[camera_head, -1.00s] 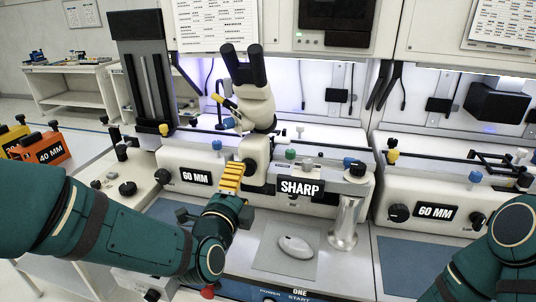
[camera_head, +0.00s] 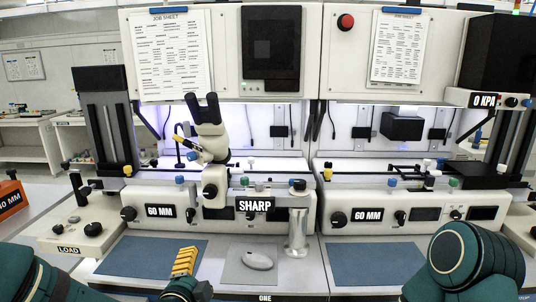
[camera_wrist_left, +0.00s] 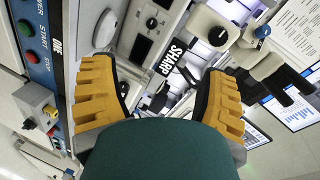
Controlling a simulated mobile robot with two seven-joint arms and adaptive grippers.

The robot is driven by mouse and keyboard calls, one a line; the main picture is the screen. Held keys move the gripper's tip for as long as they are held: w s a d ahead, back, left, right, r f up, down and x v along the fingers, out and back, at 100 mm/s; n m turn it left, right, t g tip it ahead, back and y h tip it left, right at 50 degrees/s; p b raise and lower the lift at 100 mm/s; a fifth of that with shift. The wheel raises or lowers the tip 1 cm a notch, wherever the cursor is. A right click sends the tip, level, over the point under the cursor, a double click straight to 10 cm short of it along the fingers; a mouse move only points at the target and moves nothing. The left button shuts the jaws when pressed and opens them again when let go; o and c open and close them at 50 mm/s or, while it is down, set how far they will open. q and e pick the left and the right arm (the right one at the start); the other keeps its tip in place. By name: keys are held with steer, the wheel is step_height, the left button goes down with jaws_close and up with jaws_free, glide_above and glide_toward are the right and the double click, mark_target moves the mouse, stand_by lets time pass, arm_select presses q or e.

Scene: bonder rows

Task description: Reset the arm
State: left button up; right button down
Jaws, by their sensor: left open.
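My left gripper (camera_head: 184,262) has yellow ribbed fingers and is low at the front of the left bonder bench, above the blue mat. In the left wrist view its two fingers (camera_wrist_left: 158,95) stand wide apart with nothing between them. The SHARP label (camera_wrist_left: 172,57) of the bonder shows beyond the gap. My right arm (camera_head: 476,262) shows as a green joint at the lower right; its gripper is outside the views.
The bonder with a microscope (camera_head: 208,130) stands behind the left gripper. A mouse (camera_head: 257,261) on a grey pad and a metal cylinder (camera_head: 297,232) are to its right. A second bonder (camera_head: 410,207) stands further right. The right blue mat (camera_head: 375,262) is clear.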

arm_select(q)
steer(key=s+d+f+n+g, duration=0.1)
steer(key=s+f+n+g, duration=0.15)
steer(key=f, duration=0.45)
steer(key=s+d+f+n+g+h, duration=0.1)
steer(key=s+f+n+g, duration=0.2)
steer(key=f, duration=0.5)
steer(key=s+d+f+n+g, duration=0.1)
steer(key=f+n+g, duration=0.25)
steer(key=f, duration=0.35)
steer(key=s+d+f+n+g+h, duration=0.1)
steer(key=s+f+n+g, duration=0.3)
steer(key=s+f+n, duration=0.4)
steer(key=shift+s+d+f+g, duration=0.4)
steer(key=shift+s+d+f, duration=0.35)
steer(key=shift+s+f, duration=0.15)
